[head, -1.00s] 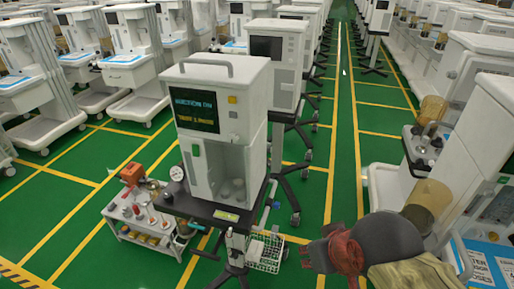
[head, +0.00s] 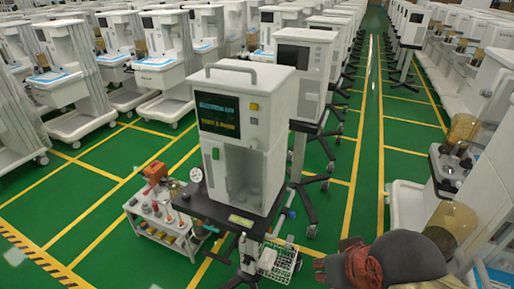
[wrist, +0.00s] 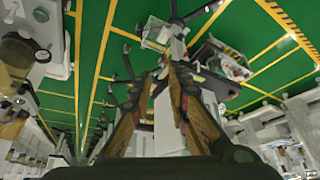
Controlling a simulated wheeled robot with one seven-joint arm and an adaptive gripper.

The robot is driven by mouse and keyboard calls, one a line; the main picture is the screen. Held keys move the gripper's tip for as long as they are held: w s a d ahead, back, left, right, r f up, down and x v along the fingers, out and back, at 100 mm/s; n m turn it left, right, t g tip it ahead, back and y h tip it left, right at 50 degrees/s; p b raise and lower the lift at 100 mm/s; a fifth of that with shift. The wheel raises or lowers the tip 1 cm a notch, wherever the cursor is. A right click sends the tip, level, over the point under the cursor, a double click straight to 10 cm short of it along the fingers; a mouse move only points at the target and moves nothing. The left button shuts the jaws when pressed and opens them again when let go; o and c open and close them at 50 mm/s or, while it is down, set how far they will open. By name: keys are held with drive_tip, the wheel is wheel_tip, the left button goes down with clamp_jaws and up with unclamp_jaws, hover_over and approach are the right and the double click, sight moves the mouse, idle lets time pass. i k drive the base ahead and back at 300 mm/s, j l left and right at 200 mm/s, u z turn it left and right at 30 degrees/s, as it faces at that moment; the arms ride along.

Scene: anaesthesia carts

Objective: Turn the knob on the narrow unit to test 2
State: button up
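The narrow unit (head: 262,150) is a tall white box with a handle on top, standing on a dark wheeled stand in the middle of the head view. Its dark screen (head: 219,115) shows blue and yellow lettering too small to read surely. To the right of the screen are a small yellow square (head: 254,107) and a pale, small round part (head: 253,143) that may be the knob; its setting cannot be read. My gripper (head: 335,266) is low at the right, apart from the unit. In the wrist view its two fingers (wrist: 168,72) stand apart with nothing held.
A small cart (head: 160,222) with bottles and a red item stands left of the unit, and a white wire basket (head: 283,264) hangs at its stand. Rows of white machines (head: 165,75) line both sides. A green floor aisle (head: 368,150) runs to the right.

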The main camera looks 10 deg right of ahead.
sight(252, 143)
drive_tip(key=j+u, duration=0.15)
drive_tip(key=j, duration=1.2)
drive_tip(key=i, duration=0.05)
